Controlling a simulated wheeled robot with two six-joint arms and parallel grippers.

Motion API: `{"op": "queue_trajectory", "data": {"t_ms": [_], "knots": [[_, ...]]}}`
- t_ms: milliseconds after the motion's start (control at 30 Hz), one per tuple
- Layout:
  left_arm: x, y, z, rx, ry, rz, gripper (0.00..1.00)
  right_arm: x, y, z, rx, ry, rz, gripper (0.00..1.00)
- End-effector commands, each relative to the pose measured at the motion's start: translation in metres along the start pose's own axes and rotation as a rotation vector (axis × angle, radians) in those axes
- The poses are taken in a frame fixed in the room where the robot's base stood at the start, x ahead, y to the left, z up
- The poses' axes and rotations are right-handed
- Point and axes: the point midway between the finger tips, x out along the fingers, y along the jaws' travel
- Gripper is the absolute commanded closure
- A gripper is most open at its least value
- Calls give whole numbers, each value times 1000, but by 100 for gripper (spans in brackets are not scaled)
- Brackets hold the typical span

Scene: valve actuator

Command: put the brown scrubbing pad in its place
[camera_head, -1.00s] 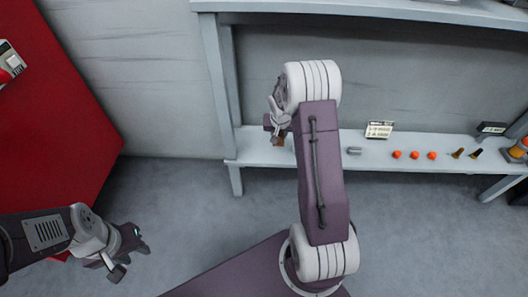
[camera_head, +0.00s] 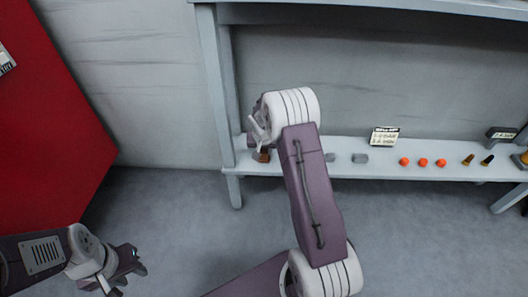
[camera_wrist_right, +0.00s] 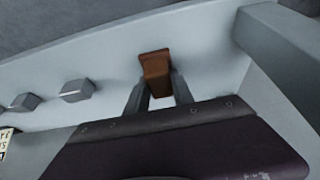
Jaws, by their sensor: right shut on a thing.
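The brown scrubbing pad (camera_head: 261,156) is a small brown block at the left end of the grey shelf (camera_head: 345,170), near its upright post. In the right wrist view the pad (camera_wrist_right: 155,66) stands between the two fingers over the pale shelf surface. My right gripper (camera_head: 259,144) is shut on it. Whether the pad touches the shelf I cannot tell. My left gripper (camera_head: 127,278) is at the lower left, over the floor, with its fingers apart and empty.
Two grey blocks (camera_head: 360,158) sit on the shelf, right of the pad. Further right are a sign (camera_head: 384,137), orange round pieces (camera_head: 423,162) and dark-tipped pieces (camera_head: 487,160). The grey post (camera_head: 222,95) rises close left of the pad. A red panel (camera_head: 45,130) is at far left.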

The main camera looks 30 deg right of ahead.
Motion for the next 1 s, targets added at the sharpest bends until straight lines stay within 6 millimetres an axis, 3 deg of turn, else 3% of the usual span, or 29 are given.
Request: {"op": "queue_trajectory", "data": {"t_ms": [33, 67, 133, 433, 533, 800, 1000], "knots": [[3, 0, 0, 0, 0, 0, 64, 3, 0, 1, 0, 0, 0, 100], [3, 0, 0, 0, 0, 0, 64, 3, 0, 1, 0, 0, 0, 68], [2, 0, 0, 0, 0, 0, 64, 2, 0, 1, 0, 0, 0, 49], [1, 0, 0, 0, 0, 0, 64, 1, 0, 0, 0, 0, 0, 49], [-7, 0, -1, 0, 0, 0, 64, -10, 0, -2, 0, 1, 0, 49], [-44, 1, -5, 0, 0, 0, 64, -81, 0, -4, -1, 2, -1, 49], [-59, 1, -6, 0, 0, 0, 64, -115, 0, -2, 0, 1, -1, 49]]}}
